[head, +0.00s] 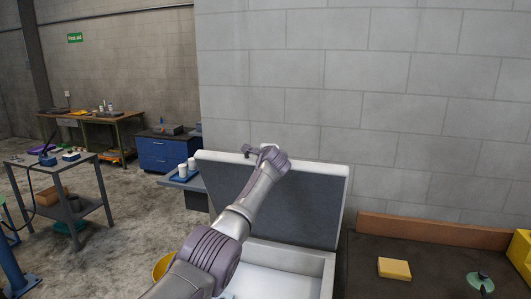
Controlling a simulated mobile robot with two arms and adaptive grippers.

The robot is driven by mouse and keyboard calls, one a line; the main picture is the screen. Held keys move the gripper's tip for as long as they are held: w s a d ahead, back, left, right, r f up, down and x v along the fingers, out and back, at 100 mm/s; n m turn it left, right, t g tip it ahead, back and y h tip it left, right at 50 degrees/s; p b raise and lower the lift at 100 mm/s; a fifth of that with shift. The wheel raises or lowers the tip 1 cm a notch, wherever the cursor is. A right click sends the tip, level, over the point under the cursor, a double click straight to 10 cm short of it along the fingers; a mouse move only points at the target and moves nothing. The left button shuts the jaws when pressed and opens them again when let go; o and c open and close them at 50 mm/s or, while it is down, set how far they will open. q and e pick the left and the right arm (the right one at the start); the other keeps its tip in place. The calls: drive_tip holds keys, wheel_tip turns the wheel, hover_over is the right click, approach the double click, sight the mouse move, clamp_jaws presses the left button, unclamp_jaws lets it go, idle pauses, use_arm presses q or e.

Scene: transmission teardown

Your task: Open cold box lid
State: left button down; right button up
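The cold box (318,266) stands in the lower middle, with a pale rim and a white interior partly visible. Its lid (312,205) is raised and stands open at the back of the box, with the dark grey inner face towards me and a pale border. My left arm reaches up across the box and lid. My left gripper (252,151) is at the lid's top edge; whether its fingers touch or grip the edge cannot be told. The arm hides part of the lid and the box's left side. My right gripper is not in view.
A block wall rises close behind the lid. On the right, a dark bench (420,265) holds a yellow block (394,268), a teal part (480,283) and a yellow bin (521,254). A grey cart (82,163) and blue cabinet (160,154) stand at left, with open floor between.

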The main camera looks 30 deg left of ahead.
use_arm(q)
drive_tip(key=c, duration=1.1)
unclamp_jaws()
drive_tip(key=shift+c, duration=0.2)
drive_tip(key=v, duration=1.2)
drive_tip(key=shift+d, duration=0.15)
drive_tip(key=shift+c, duration=0.3)
